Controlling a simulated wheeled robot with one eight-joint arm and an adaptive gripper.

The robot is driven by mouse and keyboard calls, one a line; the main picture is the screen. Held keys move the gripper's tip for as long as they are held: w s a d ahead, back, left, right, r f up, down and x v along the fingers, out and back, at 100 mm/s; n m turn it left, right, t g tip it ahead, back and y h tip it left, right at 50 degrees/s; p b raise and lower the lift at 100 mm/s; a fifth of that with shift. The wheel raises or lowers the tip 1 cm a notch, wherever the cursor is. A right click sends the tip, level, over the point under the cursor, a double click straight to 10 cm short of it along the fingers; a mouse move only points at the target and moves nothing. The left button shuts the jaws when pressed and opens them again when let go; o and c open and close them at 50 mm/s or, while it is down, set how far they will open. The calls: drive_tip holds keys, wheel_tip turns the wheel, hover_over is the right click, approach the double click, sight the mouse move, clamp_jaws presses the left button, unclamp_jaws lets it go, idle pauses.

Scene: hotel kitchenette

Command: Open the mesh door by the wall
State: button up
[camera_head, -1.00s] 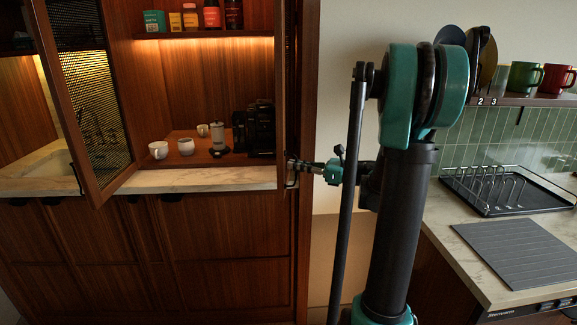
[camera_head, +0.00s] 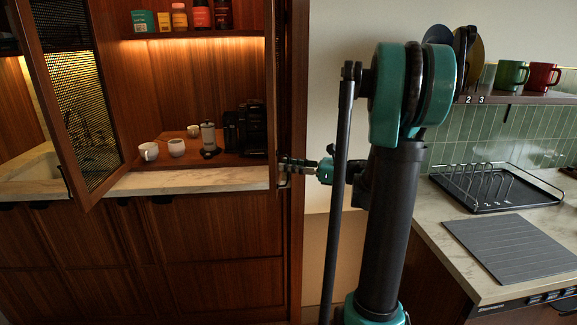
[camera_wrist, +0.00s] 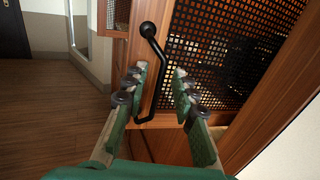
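The mesh door by the wall (camera_head: 271,90) shows nearly edge-on at the right side of the wooden cabinet in the head view, standing swung out. In the wrist view its dark mesh (camera_wrist: 225,60) sits in a wooden frame. A black bar handle (camera_wrist: 151,100) is on that frame. My gripper (camera_wrist: 160,70) has its green fingers spread, one on each side of the handle, with gaps visible. In the head view my gripper (camera_head: 288,168) is at the door's lower edge, small and partly hidden.
The left mesh door (camera_head: 75,110) stands open. White cups (camera_head: 176,147) and a black coffee machine (camera_head: 245,130) are inside the cabinet. A counter with a dish rack (camera_head: 495,187) and grey mat (camera_head: 510,248) lies to the right. Open floor (camera_wrist: 55,125) shows left in the wrist view.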

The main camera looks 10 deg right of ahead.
drive_tip(key=v, duration=1.1)
drive_tip(key=shift+s+d, duration=0.15)
drive_tip(key=shift+d, duration=0.15)
